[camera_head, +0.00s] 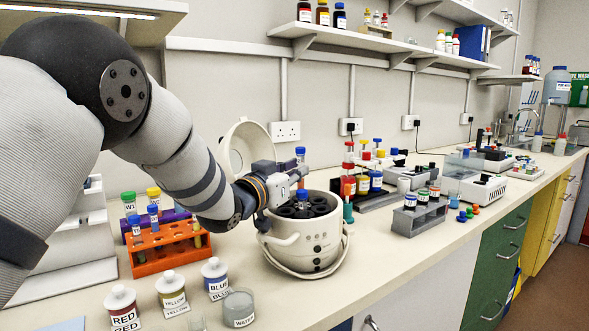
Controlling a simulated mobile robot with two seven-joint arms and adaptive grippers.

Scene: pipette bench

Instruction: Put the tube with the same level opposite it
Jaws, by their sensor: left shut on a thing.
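The white centrifuge (300,251) stands on the bench with its lid (246,145) open. One blue-capped tube (303,198) sits in its dark rotor (322,209). An orange rack (168,261) at left holds blue-capped tubes (135,225) and a yellowish tube (197,240). My right gripper is out of view.
Labelled jars, red (122,308), yellow (171,291) and blue (215,278), and a water beaker (238,307) stand in front. A grey rack of vials (419,217) and colourful bottles are right of the centrifuge. Bare bench lies at front right.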

